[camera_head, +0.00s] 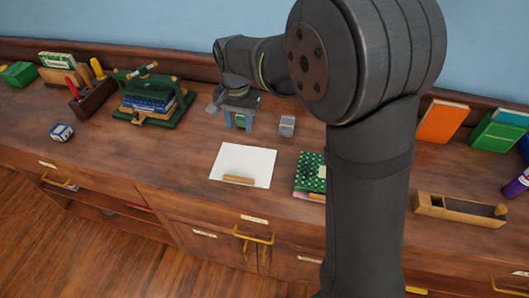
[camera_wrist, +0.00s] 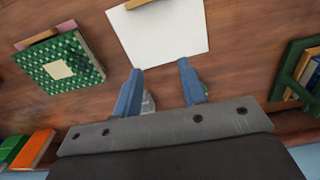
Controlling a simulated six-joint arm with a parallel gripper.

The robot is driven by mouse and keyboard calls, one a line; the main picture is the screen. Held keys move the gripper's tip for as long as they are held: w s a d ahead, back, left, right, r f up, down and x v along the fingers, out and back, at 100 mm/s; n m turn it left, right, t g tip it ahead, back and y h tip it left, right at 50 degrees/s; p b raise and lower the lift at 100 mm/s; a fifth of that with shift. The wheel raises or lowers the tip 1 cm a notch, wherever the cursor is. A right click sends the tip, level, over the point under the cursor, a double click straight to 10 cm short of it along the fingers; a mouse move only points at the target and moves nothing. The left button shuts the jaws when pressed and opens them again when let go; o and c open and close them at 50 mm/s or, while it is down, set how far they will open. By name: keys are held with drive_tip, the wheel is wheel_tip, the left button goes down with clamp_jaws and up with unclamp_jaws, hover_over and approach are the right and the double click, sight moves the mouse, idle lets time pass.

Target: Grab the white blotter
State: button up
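A flat white sheet with a wooden strip along its front edge, which looks like the white blotter (camera_head: 240,163), lies on the wooden counter top. In the wrist view the white blotter (camera_wrist: 160,35) is at the top centre, beyond the fingertips, and its wooden strip is cut by the top edge. My gripper (camera_head: 239,125) is behind the blotter, near the counter's back. In the wrist view my gripper (camera_wrist: 160,72) has two blue-grey fingers set apart with bare wood between them. It is open and holds nothing; the tips look short of the blotter's near edge.
A small grey block (camera_head: 287,126) stands right of my gripper. A green patterned book (camera_head: 309,172) lies right of the blotter, partly hidden by my arm. A green press with books (camera_head: 150,103) stands at left. A wooden box (camera_head: 458,209) lies at right. Counter left of the blotter is clear.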

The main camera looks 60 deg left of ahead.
drive_tip(key=n, duration=1.9)
hover_over(238, 178)
drive_tip(key=f, duration=1.1)
drive_tip(key=shift+a, duration=0.35)
drive_tip(key=shift+d+f, duration=0.15)
drive_tip(key=shift+f, duration=1.3)
drive_tip(key=shift+d+f, duration=0.15)
drive_tip(key=shift+f, duration=1.25)
clamp_jaws()
